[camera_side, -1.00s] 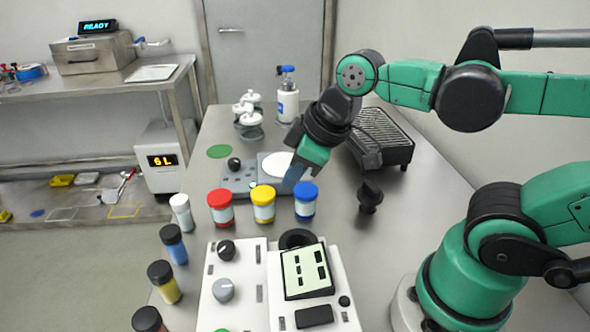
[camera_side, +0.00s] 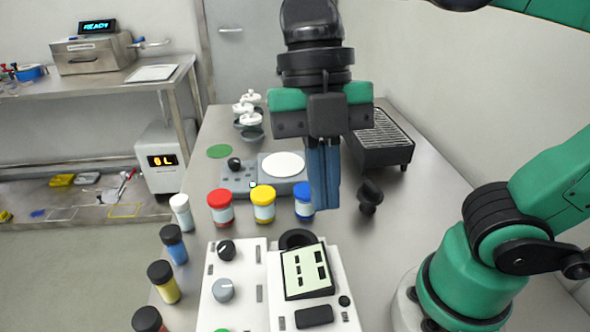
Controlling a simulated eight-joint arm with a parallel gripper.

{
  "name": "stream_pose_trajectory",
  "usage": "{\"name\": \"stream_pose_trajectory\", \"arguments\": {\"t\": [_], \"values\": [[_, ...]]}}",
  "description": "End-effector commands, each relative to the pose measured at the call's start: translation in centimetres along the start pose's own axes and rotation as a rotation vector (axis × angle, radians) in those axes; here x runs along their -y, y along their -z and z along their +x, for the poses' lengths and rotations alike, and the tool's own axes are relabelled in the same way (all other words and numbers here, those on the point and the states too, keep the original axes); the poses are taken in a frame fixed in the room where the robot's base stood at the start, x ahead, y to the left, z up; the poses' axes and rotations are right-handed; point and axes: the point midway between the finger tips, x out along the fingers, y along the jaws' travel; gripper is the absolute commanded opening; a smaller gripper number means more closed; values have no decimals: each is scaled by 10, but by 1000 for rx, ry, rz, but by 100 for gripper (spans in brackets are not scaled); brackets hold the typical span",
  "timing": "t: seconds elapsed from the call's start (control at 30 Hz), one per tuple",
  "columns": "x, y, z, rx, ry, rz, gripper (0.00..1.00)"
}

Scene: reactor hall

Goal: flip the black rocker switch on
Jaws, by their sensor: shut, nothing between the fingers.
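A white control panel (camera_side: 242,295) lies at the front of the steel table. A black rectangular piece (camera_side: 313,316) low on its right half looks like the rocker switch; I cannot tell which way it is tipped. My gripper (camera_side: 324,205) points straight down with its blue fingers shut and empty. It hangs above the table behind the panel, apart from the switch.
The panel also bears a tilted display (camera_side: 306,272), a black knob (camera_side: 226,250) and a grey knob (camera_side: 223,290). Jars with red (camera_side: 220,207) and yellow (camera_side: 263,204) lids stand behind it. A dark stand (camera_side: 370,197) and a black grill (camera_side: 380,140) are at right.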

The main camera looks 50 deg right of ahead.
Motion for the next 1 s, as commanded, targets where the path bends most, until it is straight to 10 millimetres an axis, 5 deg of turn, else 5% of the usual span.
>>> {"name": "stream_pose_trajectory", "arguments": {"t": [0.27, 0.8, 1.0], "values": [[0, 0, 9, 1, -1, 1, 0], [0, -1, 105, 1, -2, 3, 0], [2, -8, 127, 2, -3, 5, 0]]}}
